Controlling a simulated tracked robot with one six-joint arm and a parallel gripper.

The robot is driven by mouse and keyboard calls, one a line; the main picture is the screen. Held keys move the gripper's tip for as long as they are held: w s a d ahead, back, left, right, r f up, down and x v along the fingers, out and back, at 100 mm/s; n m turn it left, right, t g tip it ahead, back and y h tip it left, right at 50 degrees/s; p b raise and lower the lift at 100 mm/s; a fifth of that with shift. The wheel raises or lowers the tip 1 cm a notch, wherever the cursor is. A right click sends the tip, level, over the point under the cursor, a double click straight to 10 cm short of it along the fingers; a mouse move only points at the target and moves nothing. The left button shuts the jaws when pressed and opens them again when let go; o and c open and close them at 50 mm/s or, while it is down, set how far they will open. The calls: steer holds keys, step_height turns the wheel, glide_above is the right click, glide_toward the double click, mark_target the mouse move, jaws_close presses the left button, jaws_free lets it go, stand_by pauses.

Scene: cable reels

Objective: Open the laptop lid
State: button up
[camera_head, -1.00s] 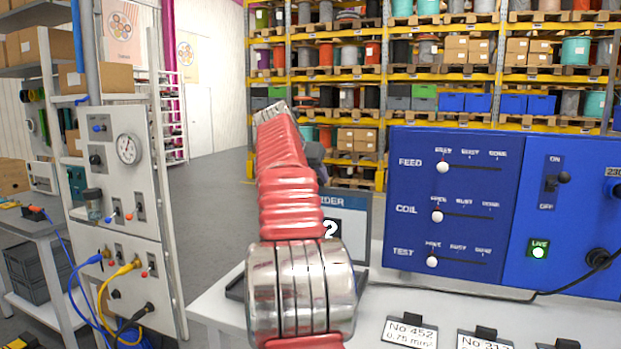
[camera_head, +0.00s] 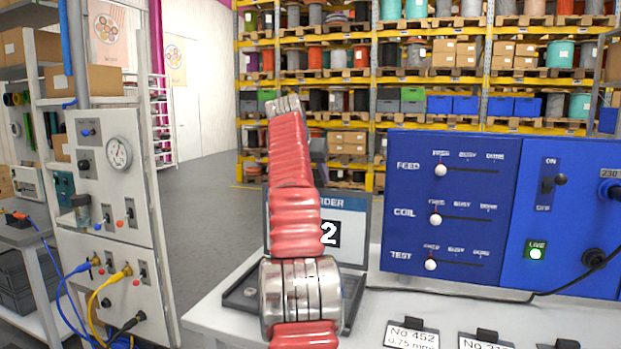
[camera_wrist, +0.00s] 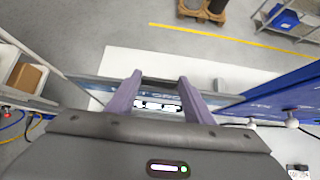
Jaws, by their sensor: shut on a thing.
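The laptop stands on the white bench with its lid (camera_head: 355,222) raised, roughly upright, and its screen lit with a dark "2" tile. My red arm covers the middle of the lid and part of the dark laptop base (camera_head: 240,294). In the wrist view the lid (camera_wrist: 90,84) is a thin strip crossing the picture. My gripper (camera_wrist: 160,88) has its two purple fingers on the lid's upper part, shut on it. The contact itself is partly hidden. In the head view the gripper is mostly behind my arm.
A blue control panel (camera_head: 450,205) with sliders stands right of the laptop. Label cards (camera_head: 411,335) lie on the bench (camera_head: 215,318) in front of it. A grey panel with cables (camera_head: 105,200) stands at the left. The floor (camera_head: 205,215) between is clear.

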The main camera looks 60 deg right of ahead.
steer(key=shift+d+r, duration=0.15)
steer(key=shift+r, duration=0.15)
steer(key=o, duration=1.5)
steer(key=shift+f, duration=0.1)
steer(key=v, duration=0.7)
